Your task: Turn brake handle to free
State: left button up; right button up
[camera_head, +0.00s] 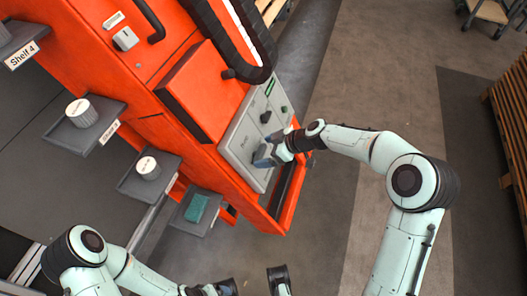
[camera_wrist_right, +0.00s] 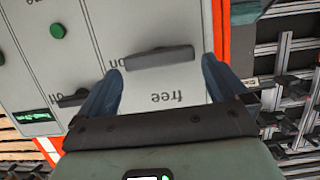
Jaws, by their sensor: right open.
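The brake handle (camera_wrist_right: 160,57) is a dark grey bar on a light grey panel (camera_wrist_right: 85,20). In the right wrist view it lies nearly level, with an upside-down "on" at its left end and an upside-down "free" below it. My right gripper (camera_wrist_right: 163,66) is open, its fingers on either side of the handle; I cannot tell whether they touch it. In the head view my right gripper (camera_head: 266,154) is at the lower part of the panel and hides the handle. My left arm's end (camera_head: 215,288) is at the bottom edge, partly cut off.
The panel is on an orange cabinet (camera_head: 190,90). A second, smaller dark handle (camera_wrist_right: 72,98), a green button (camera_wrist_right: 57,31) and a display (camera_wrist_right: 32,115) are beside the brake handle. Small shelves (camera_head: 85,125) stick out at left. The floor (camera_head: 335,215) to the right is open.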

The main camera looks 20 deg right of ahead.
jog(key=shift+x, duration=1)
jog(key=shift+c, duration=0.3)
jog(key=c, duration=0.7)
